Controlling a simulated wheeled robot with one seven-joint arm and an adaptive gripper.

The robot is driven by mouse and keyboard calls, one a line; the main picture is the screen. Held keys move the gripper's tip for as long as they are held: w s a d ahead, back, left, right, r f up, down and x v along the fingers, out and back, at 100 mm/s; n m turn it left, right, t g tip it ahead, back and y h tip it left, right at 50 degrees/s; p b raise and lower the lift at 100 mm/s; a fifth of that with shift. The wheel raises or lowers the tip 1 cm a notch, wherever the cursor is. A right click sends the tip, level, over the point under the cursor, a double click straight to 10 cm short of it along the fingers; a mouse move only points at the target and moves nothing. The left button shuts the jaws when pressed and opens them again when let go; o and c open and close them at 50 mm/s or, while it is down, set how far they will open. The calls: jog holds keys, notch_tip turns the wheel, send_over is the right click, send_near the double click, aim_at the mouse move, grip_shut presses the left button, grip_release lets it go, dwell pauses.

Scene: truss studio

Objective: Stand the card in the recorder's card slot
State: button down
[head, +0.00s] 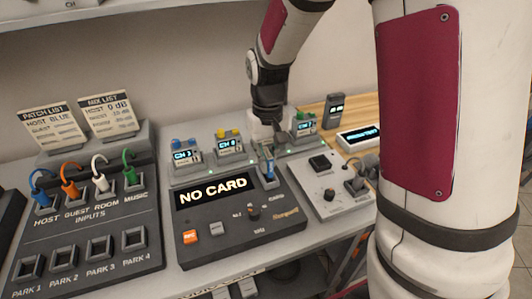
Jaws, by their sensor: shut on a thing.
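The recorder (235,231) is a dark grey box on the bench with a display (211,191) reading "NO CARD". My gripper (268,152) reaches down from behind, over the recorder's back right corner. It is shut on a small blue card (268,170), held roughly upright. The card is at or just above the card slot (269,182) right of the display. I cannot tell whether its lower edge is inside the slot. The fingertips are small and partly hidden.
A patch panel (92,235) with coloured plugs stands left, with list cards (107,114) behind. Small channel units (187,157) stand behind the recorder. A grey control box (322,185) is close on the right. A shelf (60,12) hangs above. My arm blocks the right side.

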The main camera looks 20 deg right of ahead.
aim_at(268, 154)
jog(key=shift+f+b, duration=0.35)
jog(key=shift+f, duration=0.4)
jog(key=shift+f, duration=0.55)
dwell(1.4)
jog(key=c, duration=1.9)
grip_release()
jog(key=shift+r, duration=0.1)
jog(key=shift+r+p, duration=3.65)
jog(key=shift+r, duration=1.75)
